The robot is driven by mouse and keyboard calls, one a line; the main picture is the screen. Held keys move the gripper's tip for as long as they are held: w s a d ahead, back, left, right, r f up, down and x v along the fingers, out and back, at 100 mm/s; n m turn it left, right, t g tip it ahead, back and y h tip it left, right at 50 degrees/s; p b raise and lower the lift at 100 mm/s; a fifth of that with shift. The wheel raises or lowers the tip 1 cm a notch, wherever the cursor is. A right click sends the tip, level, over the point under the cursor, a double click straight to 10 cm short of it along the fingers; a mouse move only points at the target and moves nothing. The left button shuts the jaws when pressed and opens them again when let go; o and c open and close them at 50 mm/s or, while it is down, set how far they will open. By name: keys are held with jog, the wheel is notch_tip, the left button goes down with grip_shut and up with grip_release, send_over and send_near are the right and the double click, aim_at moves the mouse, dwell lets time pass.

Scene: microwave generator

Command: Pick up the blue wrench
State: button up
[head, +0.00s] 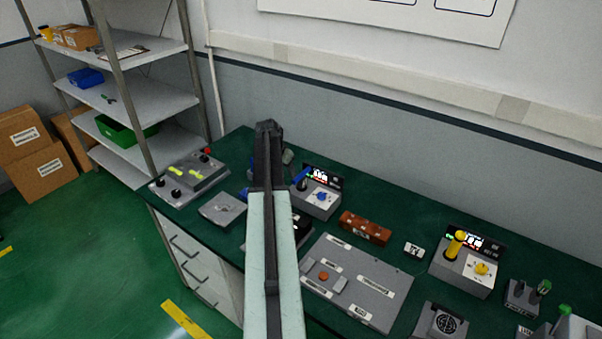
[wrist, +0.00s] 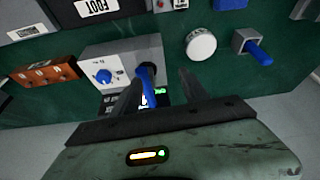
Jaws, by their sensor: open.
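A blue handle (wrist: 149,93) with a dark round head stands at the grey control box (wrist: 120,52) in the wrist view; I take it for the blue wrench, though its full shape does not show. In the head view it is the tilted blue handle (head: 302,174) at the box with a blue knob (head: 321,196). My gripper (wrist: 161,76) is open, its dark fingers reaching down on either side of the handle. Whether they touch it I cannot tell.
Another blue handle (wrist: 260,52) sits in a grey holder, beside a white round piece (wrist: 201,45). A brown block (head: 365,228), a grey panel (head: 375,290) and a second box with a yellow lever (head: 455,245) stand on the green bench. Shelves (head: 130,90) stand at the left.

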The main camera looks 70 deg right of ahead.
aim_at(300, 174)
jog(key=shift+m, duration=0.5)
jog(key=s+d, duration=0.1)
jog(key=s, duration=0.1)
jog(key=s+d, duration=0.2)
jog(key=shift+b+x, duration=1.1)
jog(key=b+x, duration=0.5)
jog(key=x, duration=0.1)
jog(key=shift+s+a+r, duration=0.1)
jog(key=shift+r, duration=0.15)
grip_shut()
